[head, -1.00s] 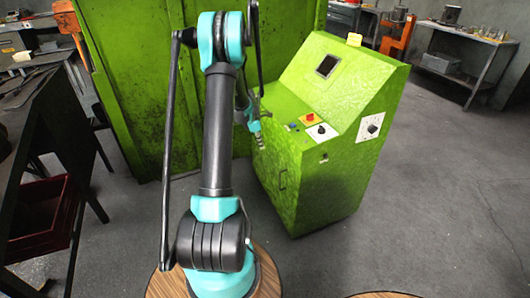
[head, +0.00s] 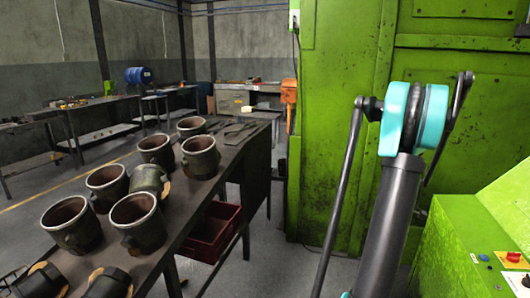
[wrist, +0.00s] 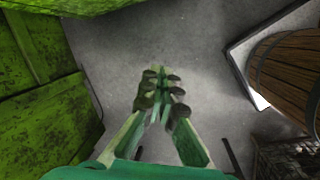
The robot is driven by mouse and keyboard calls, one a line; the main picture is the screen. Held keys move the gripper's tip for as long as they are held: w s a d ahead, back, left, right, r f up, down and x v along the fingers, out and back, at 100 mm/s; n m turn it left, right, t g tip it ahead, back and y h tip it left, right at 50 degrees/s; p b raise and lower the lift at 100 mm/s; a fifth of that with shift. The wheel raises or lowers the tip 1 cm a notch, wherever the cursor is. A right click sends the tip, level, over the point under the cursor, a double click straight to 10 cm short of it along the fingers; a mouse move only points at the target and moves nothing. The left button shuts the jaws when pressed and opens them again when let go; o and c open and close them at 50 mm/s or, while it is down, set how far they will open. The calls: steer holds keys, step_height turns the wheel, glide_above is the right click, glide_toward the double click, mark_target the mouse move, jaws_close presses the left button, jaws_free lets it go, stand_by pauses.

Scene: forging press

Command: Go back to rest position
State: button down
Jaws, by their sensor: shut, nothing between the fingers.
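My gripper (wrist: 160,95) shows in the wrist view, with its fingers close together and nothing between them. It hangs over bare grey floor. In the head view my gripper is out of sight; only my arm shows at the right, in front of the green press (head: 345,120). The green control cabinet (head: 470,250) stands at the lower right of the head view, partly cut off by the picture edge, with a red button on its panel.
A dark table (head: 232,160) holds several metal cups, with a red bin (head: 212,232) below it. Workbenches (head: 100,105) line the back wall. The wrist view shows a wooden barrel (wrist: 285,75) at the right and green machinery (wrist: 40,110) at the left.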

steer(key=s+a+r+m+t, duration=0.1)
steer(key=a+r+m, duration=0.1)
steer(key=a, duration=0.9)
steer(key=s+a+r+m+t, duration=0.1)
steer(key=s+a+r+m, duration=0.15)
steer(key=a, duration=0.75)
steer(key=s+a+f+m+t+y, duration=0.1)
steer(key=s+a+m, duration=0.1)
steer(key=s+a, duration=0.3)
steer(key=s+a+f+m+t+y, duration=0.1)
steer(key=s+a, duration=0.5)
steer(key=a, duration=0.5)
steer(key=shift+a+m+y, duration=0.3)
steer(key=shift+m, duration=0.05)
